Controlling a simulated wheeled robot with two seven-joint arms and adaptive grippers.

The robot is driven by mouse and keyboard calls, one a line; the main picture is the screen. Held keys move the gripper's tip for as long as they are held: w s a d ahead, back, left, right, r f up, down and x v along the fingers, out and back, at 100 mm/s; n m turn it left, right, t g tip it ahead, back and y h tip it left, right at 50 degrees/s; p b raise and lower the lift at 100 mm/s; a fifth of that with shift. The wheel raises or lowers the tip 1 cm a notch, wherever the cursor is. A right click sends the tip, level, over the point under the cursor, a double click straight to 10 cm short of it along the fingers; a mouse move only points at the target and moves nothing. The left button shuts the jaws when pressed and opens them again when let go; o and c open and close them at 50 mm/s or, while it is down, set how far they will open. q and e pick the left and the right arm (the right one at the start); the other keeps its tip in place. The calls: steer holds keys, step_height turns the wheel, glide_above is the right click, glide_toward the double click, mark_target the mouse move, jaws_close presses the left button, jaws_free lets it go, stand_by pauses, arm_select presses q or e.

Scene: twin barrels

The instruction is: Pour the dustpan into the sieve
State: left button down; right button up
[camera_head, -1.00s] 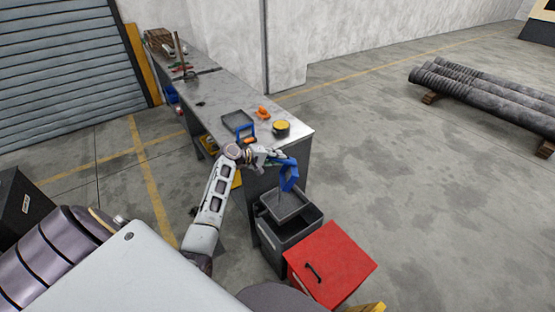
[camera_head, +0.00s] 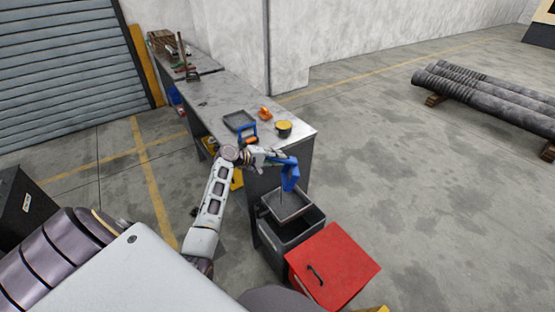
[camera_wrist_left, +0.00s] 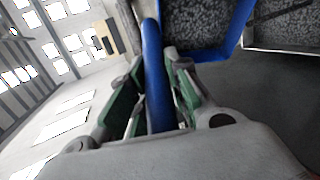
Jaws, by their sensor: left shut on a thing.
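My left gripper (camera_head: 272,157) is shut on the blue handle (camera_wrist_left: 154,75) of the dustpan. The blue dustpan (camera_head: 290,178) hangs steeply tilted at the gripper's far end, above the black bin. In the left wrist view its blue-edged pan (camera_wrist_left: 240,30) shows dark speckled grey inside; I cannot tell whether this is loose material. A square grey tray, seemingly the sieve (camera_head: 295,207), lies just below the dustpan at the bin's mouth. Part of its back is hidden by the dustpan. My right gripper is not in view.
The black bin (camera_head: 275,238) stands beside the workbench (camera_head: 222,98). A red box (camera_head: 337,268) with a dark handle is in front of it. A dark tray (camera_head: 238,120), a yellow-topped can (camera_head: 284,127) and an orange item (camera_head: 265,113) lie on the bench.

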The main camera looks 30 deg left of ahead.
arm_select(q)
steer(key=shift+s+a+f+t+h+b, duration=0.25)
steer(key=shift+s+a+t+b, duration=0.25)
steer(key=shift+b, duration=0.55)
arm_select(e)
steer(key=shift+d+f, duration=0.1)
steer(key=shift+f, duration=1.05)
arm_select(q)
steer(key=shift+a, duration=0.1)
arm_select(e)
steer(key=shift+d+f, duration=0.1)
arm_select(q)
steer(key=shift+s+a+h+b, duration=0.15)
steer(key=shift+a+h+b, duration=0.1)
steer(key=shift+b, duration=0.25)
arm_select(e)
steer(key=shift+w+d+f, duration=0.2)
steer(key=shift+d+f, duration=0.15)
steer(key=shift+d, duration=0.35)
arm_select(q)
steer(key=shift+s+a+f+n+t+b, duration=0.1)
steer(key=shift+a+n+t+b, duration=0.05)
steer(key=shift+n+t+b, duration=0.2)
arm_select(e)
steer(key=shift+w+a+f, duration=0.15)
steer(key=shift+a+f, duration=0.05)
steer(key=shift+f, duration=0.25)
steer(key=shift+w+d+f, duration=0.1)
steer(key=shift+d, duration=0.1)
